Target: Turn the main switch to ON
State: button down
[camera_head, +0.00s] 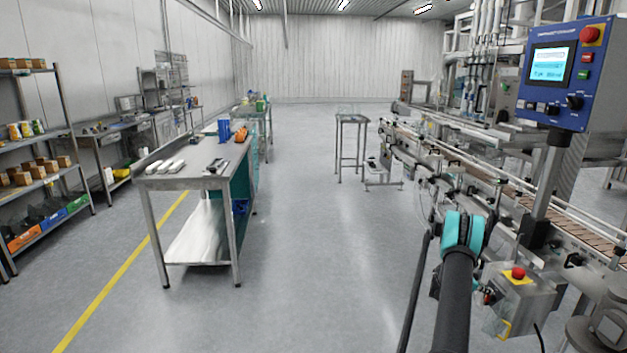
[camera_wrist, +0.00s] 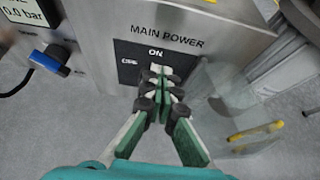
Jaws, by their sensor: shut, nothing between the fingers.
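The main power panel (camera_wrist: 185,60) shows in the wrist view as a dark plate on a grey metal box, with "MAIN POWER" above it. The word "ON" is at the plate's top and "OFF", partly covered, is at its left. My gripper (camera_wrist: 161,76) is shut, its fingertips together in front of the plate just below "ON". The fingers hide the switch, so I cannot tell its position or whether they touch it. In the head view my arm hides most of my gripper; the grey box (camera_head: 532,297) with a red stop button (camera_head: 518,273) is beside it.
A blue handle (camera_wrist: 50,60) and a "0.0 bar" display (camera_wrist: 22,12) are left of the panel. A yellow handle (camera_wrist: 255,131) on a clear part is at right. The conveyor machine and a blue control panel (camera_head: 567,75) are at right. The floor (camera_head: 310,250) left of my arm is clear.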

jog(key=shift+a, duration=0.2)
jog(key=shift+s+a+r, duration=0.1)
jog(key=shift+s+a, duration=0.05)
jog(key=shift+a, duration=2.7)
